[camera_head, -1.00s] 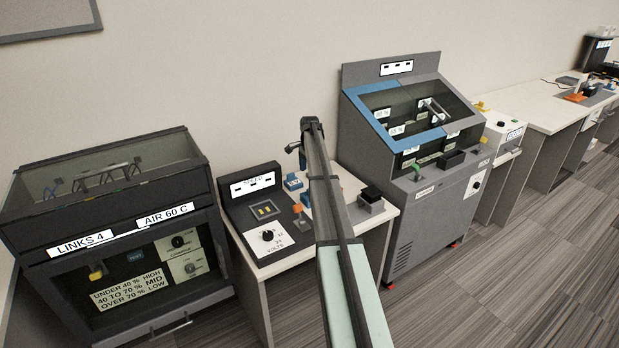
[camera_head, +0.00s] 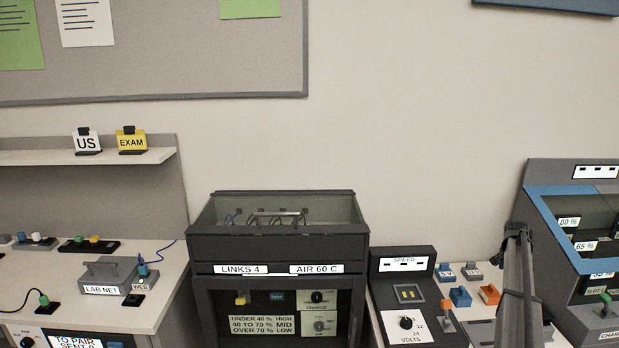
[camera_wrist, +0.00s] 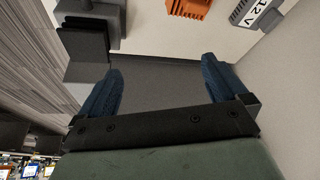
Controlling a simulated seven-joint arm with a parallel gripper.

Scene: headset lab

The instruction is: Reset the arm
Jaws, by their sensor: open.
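My gripper (camera_wrist: 162,95) shows in the wrist view with its two blue fingers wide apart. Nothing is between them; a plain dark grey surface lies beyond. My fingers cannot be made out there. In the wrist view an orange block (camera_wrist: 188,8) and a grey piece marked 12 V (camera_wrist: 252,14) lie past the right finger, and a black block (camera_wrist: 84,40) lies past the left finger. None of them touches the fingers.
A dark cabinet marked LINKS 4 and AIR 60 C (camera_head: 279,243) stands left of the SPEED bench. A blue-framed machine (camera_head: 577,235) stands right of my arm. A left desk carries a LAB NET box (camera_head: 108,273).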

